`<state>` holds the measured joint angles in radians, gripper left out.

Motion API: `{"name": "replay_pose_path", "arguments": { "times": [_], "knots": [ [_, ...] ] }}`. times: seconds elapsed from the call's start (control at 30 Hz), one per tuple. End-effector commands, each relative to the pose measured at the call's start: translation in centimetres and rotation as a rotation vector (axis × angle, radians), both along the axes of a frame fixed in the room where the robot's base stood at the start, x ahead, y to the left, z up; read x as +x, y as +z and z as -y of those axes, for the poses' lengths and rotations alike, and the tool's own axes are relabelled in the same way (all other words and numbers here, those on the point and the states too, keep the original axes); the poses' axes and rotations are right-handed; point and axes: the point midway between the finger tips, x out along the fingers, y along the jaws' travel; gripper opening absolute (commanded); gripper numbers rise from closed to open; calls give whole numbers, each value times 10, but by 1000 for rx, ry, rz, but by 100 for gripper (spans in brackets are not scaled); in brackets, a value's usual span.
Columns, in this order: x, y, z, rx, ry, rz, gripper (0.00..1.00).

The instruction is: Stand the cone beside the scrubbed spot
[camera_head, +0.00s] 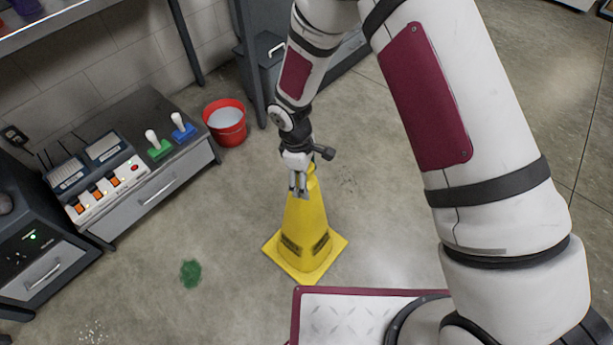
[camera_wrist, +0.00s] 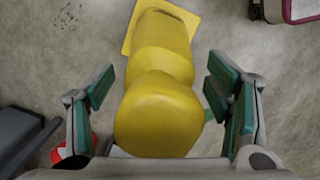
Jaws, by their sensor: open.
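The yellow cone (camera_head: 306,226) stands upright on its square base on the concrete floor, in front of my base. My gripper (camera_head: 299,187) is at the cone's top, pointing down. In the wrist view the cone's rounded top (camera_wrist: 158,115) lies between the open fingers (camera_wrist: 160,105), with a gap on each side. A green spot (camera_head: 191,273) is on the floor to the left of the cone. A patch of small dark specks (camera_head: 347,182) lies to the right of the cone's top, and pale specks (camera_head: 93,332) lie at the lower left. I cannot tell which mark is the scrubbed spot.
A red bucket (camera_head: 226,122) stands behind the cone. A low cabinet (camera_head: 158,190) with devices and green and blue-handled items on top is at the left. Grey furniture (camera_head: 262,62) stands at the back.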

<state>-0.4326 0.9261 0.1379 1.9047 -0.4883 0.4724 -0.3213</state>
Motion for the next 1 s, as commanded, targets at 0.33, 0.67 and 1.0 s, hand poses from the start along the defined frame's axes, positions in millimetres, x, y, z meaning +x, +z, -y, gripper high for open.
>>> {"name": "replay_pose_path", "arguments": {
  "times": [0.33, 0.67, 1.0],
  "knots": [
    [3, 61, -9, 3, -1, 4, 73],
    [5, 112, -17, 2, 0, 3, 73],
    [5, 119, -17, 0, 0, 0, 73]
  ]
}}
